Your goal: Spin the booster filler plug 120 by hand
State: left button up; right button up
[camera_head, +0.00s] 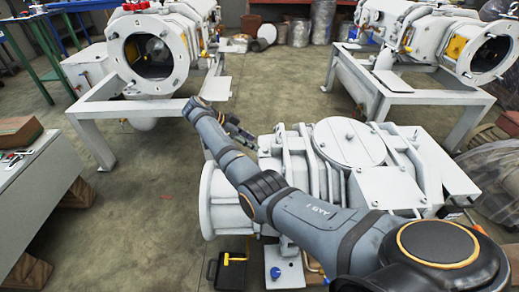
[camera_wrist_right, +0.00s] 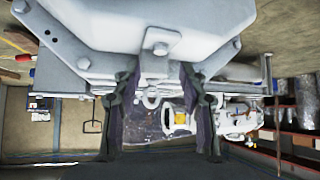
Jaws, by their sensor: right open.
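The white booster pump (camera_head: 345,143) stands in the foreground of the head view, partly covered by my right arm. My right gripper (camera_head: 240,132) is at the upper left side of this pump. In the right wrist view my right gripper (camera_wrist_right: 160,125) has its two dark fingers apart, with nothing clearly held between them. A white bracket with a bolt (camera_wrist_right: 160,45) on a white housing shows just above the fingers. A small ring-shaped part (camera_wrist_right: 151,99) shows in the gap. I cannot tell which part is the filler plug 120. My left gripper is not in view.
A white pump on a frame (camera_head: 150,48) stands at the back left, another (camera_head: 440,40) at the back right. A grey bench (camera_head: 40,175) is at the left. A black case (camera_head: 231,271) lies on the floor in front. The floor between the frames is mostly clear.

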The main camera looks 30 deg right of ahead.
aim_at(265, 149)
jog(key=b+x, duration=0.1)
jog(key=x, duration=0.4)
grip_shut()
